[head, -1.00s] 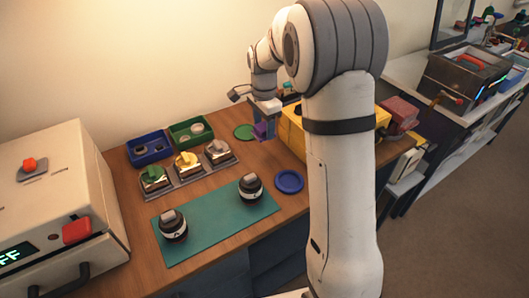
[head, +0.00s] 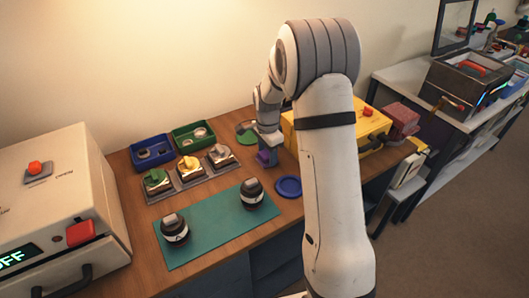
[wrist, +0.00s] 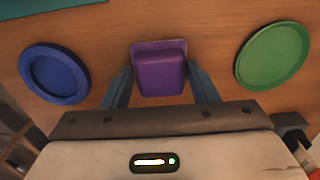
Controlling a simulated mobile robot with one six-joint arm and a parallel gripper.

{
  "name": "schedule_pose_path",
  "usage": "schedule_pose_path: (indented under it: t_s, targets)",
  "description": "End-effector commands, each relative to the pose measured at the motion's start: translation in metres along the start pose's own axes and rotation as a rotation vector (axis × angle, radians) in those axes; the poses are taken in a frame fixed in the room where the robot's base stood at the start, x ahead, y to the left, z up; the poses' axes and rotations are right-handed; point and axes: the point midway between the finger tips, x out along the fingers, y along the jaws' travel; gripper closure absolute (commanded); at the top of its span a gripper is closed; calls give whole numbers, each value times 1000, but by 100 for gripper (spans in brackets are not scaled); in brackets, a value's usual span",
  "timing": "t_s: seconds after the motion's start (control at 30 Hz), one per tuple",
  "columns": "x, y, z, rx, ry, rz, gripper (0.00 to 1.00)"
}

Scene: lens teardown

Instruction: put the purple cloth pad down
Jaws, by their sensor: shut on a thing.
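The purple cloth pad (wrist: 160,72) is between the two fingers of my gripper (wrist: 161,84) in the wrist view, and the gripper is shut on it. In the head view the pad (head: 266,158) shows below my gripper (head: 267,148), low over the wooden table. I cannot tell whether it touches the wood. A blue round dish (wrist: 54,74) lies to its left and a green round dish (wrist: 272,56) to its right in the wrist view, both apart from it.
In the head view, a yellow case (head: 342,124) stands right of my gripper, partly behind my arm. A teal mat (head: 212,228) holds two dark lens parts. A grey tray (head: 186,192) and blue (head: 139,160) and green (head: 178,140) bins stand left. Bare wood surrounds the pad.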

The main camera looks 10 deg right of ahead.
Motion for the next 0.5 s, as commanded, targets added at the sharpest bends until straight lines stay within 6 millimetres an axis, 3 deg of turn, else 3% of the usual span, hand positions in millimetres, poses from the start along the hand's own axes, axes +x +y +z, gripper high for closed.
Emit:
schedule_pose_path:
  t_s: [0.13, 0.17, 0.4, 0.5]
  targets:
    - [3, 2, 0, 1, -2, 6, 68]
    - [3, 2, 0, 1, -3, 7, 44]
    - [2, 2, 0, 2, -2, 6, 24]
    - [2, 2, 0, 2, -2, 5, 24]
